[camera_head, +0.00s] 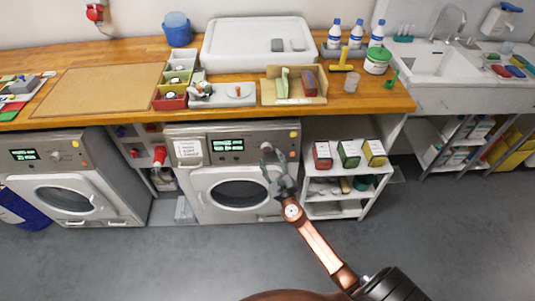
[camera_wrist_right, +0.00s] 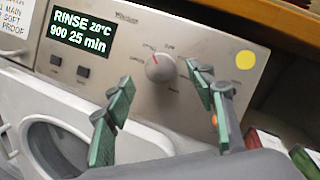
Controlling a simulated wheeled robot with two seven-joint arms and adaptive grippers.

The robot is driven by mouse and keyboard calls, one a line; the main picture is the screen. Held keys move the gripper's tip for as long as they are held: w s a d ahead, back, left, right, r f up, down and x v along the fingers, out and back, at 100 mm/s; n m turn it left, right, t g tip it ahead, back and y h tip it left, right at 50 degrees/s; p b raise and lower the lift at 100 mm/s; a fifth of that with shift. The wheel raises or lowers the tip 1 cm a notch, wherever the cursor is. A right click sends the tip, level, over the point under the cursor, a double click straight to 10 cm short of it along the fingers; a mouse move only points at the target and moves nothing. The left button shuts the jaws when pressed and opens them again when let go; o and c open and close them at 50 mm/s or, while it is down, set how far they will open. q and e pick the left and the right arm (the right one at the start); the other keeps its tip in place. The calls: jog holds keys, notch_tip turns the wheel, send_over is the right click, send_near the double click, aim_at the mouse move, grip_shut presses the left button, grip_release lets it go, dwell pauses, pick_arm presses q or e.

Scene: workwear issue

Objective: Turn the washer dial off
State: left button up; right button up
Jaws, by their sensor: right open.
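The washer (camera_head: 215,185) in front of my right gripper is a grey and white front-loader under the wooden counter. Its round silver dial (camera_wrist_right: 159,67) shows in the right wrist view, with a red mark at its upper left edge. The lit display (camera_wrist_right: 84,32) reads RINSE 20°C, 900, 25 min. My right gripper (camera_wrist_right: 160,82) is open, its green-padded fingers either side of the dial in that view; I see no contact. In the head view the right gripper (camera_head: 271,163) covers the dial area. My left gripper is not in view.
A second washer (camera_head: 75,180) stands at the left. A white shelf (camera_head: 340,193) with several boxes stands close right of the middle washer. The wooden counter (camera_head: 345,100) overhangs the panel and holds trays and bottles. The grey floor in front is clear.

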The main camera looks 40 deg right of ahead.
aim_at(267, 151)
jog(key=shift+b+x, duration=0.3)
jog(key=shift+x, duration=1.85)
jog(key=shift+c, duration=0.2)
jog(key=shift+f, duration=0.1)
jog(key=c, duration=1.1)
